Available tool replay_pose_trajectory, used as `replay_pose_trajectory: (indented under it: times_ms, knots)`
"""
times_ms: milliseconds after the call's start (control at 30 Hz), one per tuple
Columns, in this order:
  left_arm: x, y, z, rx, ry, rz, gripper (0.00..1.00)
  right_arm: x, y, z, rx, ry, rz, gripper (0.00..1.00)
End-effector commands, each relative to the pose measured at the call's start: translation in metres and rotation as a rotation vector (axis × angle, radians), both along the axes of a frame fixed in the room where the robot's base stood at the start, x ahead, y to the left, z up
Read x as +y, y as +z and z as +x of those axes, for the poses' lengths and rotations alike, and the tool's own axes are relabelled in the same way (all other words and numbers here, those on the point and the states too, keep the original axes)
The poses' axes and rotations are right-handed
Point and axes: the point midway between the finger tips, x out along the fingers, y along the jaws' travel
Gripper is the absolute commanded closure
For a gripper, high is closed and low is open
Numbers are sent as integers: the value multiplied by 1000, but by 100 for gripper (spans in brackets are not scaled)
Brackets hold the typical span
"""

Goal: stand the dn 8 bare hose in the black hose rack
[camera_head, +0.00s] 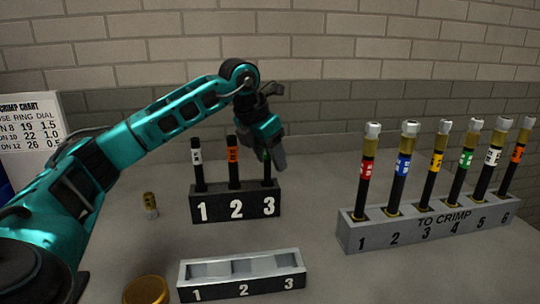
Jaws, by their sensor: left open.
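The black hose rack (236,191), numbered 1 to 3, stands mid-table. A black hose with a white band (197,165) stands upright in slot 1. A black hose with an orange band (233,165) stands upright in slot 2. A third black hose (268,172) stands in slot 3, its upper part partly hidden by my left gripper. I cannot read which hose is the DN 8. My left gripper (279,160) is open, pointing down at the top of the slot 3 hose; I cannot tell whether they touch. My right gripper is not in view.
A grey rack (430,226) marked TO CRIMP holds several banded hoses with fittings on the right. A low grey tray (243,275) numbered 1 to 3 lies in front. A small brass fitting (150,204) and a brass round piece (147,290) are at left. A crimp chart (28,125) stands behind.

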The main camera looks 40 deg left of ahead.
Motion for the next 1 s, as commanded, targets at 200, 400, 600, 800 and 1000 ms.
replay_pose_trajectory:
  times_ms: [200,400,600,800,1000]
  knots:
    - [1,14,-4,-7,0,0,49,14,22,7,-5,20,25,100]
    - [3,61,-23,-5,0,0,49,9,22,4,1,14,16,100]
    - [5,98,-39,-4,1,0,49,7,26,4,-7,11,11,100]
    - [6,116,-48,-1,0,0,49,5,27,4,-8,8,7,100]
    - [6,119,-50,0,0,0,49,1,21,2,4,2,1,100]
